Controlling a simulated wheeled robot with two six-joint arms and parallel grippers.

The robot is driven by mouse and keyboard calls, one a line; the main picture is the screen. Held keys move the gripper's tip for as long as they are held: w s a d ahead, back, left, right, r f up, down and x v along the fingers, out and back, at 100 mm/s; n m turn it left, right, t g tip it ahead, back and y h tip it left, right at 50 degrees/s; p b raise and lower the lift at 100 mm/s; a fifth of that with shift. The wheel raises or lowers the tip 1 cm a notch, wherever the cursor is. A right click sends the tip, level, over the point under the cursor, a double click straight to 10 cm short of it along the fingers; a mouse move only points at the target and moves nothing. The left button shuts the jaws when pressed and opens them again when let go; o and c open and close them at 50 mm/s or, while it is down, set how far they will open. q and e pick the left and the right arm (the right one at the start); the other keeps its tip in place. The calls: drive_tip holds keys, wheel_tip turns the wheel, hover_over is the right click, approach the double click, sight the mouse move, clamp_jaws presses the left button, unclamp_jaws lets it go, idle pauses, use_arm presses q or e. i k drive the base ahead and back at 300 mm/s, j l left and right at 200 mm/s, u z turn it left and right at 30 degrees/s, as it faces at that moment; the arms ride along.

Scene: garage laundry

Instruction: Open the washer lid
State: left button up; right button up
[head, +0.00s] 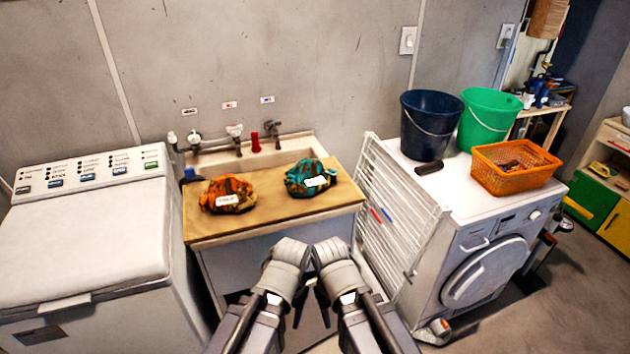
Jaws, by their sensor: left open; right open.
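The top-loading washer (165,270) stands at the left, partly cut off by the picture's edge. Its white lid (85,240) lies flat and closed, with a handle lip (65,307) at the front edge. My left gripper (297,308) and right gripper (322,305) are side by side at the bottom middle, in front of the sink counter. Both are open and empty, well to the right of the lid. My wrists hide much of their fingers.
A wooden board (270,215) over the sink (250,155) bears an orange cloth bundle (228,195) and a teal one (310,178). A white drying rack (395,220) leans against the front-loading machine (490,265), which bears a navy bucket (428,125), a green bucket (487,115) and an orange basket (515,170).

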sight(56, 254)
drive_tip(key=i+l+u, duration=0.1)
drive_tip(key=i+l, duration=0.2)
drive_tip(key=u, duration=1.9)
drive_tip(key=k+j+z, duration=0.2)
drive_tip(key=k+j, duration=0.05)
drive_tip(key=j, duration=0.05)
